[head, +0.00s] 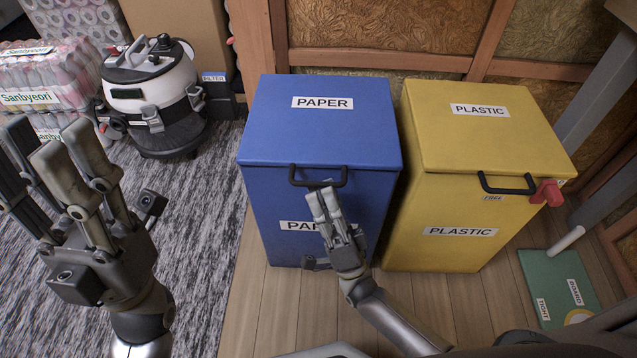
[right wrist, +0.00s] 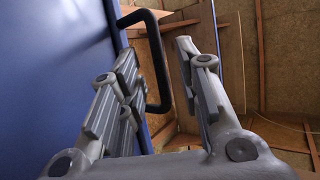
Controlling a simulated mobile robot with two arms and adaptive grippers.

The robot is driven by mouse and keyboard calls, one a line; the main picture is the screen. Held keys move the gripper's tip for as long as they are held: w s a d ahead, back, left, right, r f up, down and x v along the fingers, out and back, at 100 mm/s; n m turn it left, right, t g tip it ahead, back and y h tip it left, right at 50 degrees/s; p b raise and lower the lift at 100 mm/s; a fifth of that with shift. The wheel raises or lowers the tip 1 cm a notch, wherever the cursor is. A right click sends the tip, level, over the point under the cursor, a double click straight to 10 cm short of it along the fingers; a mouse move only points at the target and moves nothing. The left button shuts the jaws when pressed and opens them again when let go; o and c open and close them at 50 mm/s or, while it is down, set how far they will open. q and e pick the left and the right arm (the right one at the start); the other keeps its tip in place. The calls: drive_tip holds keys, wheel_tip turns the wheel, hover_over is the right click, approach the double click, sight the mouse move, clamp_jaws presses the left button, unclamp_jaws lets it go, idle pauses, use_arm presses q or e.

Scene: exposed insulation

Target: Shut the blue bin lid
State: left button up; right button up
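The blue bin (head: 262,205) stands upright in the middle of the head view, labelled PAPER. Its blue lid (head: 320,135) lies flat over the top, and I see no gap at the front edge. A black handle (head: 318,182) sticks out from the lid's front. My right gripper (head: 325,192) is at the handle, in front of the bin. In the right wrist view the handle (right wrist: 160,70) shows between the spread fingers (right wrist: 155,55); I cannot tell whether they touch it. My left gripper (head: 58,145) is open and empty at the left, away from the bin.
A vacuum cleaner (head: 150,95) and wrapped packs (head: 45,85) are at the back left. A green board (head: 555,285) lies on the floor at right.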

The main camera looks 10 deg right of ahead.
drive_tip(key=v, duration=0.8)
drive_tip(key=shift+s+f, duration=0.25)
drive_tip(key=shift+d, duration=0.1)
